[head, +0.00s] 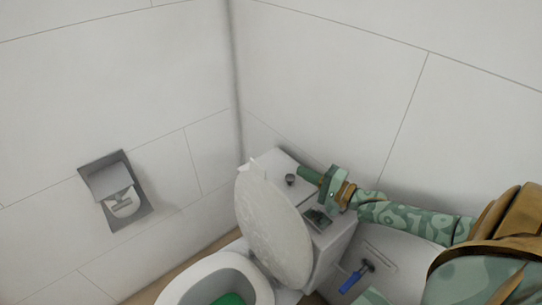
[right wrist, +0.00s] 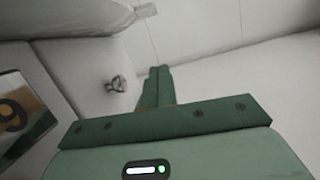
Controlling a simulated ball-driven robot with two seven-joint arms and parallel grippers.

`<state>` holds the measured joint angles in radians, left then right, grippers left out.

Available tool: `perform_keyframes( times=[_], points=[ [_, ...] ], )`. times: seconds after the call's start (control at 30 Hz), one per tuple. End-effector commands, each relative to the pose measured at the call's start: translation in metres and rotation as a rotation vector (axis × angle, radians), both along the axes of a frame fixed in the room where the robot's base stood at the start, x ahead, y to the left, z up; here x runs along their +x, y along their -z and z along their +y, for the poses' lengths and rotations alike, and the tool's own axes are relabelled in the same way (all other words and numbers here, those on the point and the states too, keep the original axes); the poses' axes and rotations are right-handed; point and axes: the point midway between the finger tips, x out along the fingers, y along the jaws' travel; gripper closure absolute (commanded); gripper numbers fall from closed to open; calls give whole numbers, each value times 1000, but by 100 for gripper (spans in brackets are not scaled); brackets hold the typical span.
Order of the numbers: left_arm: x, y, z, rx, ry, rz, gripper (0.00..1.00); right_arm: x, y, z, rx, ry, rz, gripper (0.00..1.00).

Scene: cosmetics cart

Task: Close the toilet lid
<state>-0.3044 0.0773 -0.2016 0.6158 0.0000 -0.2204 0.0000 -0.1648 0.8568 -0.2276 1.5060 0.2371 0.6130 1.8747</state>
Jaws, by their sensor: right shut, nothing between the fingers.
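The toilet lid (head: 270,222) is open, standing upright and leaning back against the tank. The toilet bowl (head: 222,275) is in front of it with its opening uncovered and something green inside. My right gripper (head: 304,172) is over the top of the tank (head: 270,162), behind the lid and near the flush knob (head: 291,180). In the right wrist view its fingers (right wrist: 158,75) are together and empty, with the flush knob (right wrist: 117,85) to their left. I cannot tell whether they touch anything. My left gripper is not in view.
A paper holder (head: 116,190) is set in the left wall. A small dark framed item (head: 318,218) lies on the tank top, partly seen in the right wrist view (right wrist: 22,118). A blue-handled object (head: 355,278) is right of the tank. Walls stand close behind.

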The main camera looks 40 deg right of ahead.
Motion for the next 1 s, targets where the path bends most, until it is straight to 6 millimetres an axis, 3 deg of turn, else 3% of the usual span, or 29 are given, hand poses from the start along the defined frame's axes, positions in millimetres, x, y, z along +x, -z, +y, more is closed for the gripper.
perform_keyframes(
  times=[0.17, 0.5, 0.7, 1.0],
  points=[
    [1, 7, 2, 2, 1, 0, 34, 23, 0, 7, 10, 1, -2, 100],
    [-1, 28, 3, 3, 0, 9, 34, 92, 0, 31, 6, 0, -1, 100],
    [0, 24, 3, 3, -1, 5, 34, 90, -6, 59, 8, -1, 1, 100],
    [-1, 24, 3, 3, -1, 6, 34, 88, -6, 71, 4, 0, 1, 100]
  ],
)
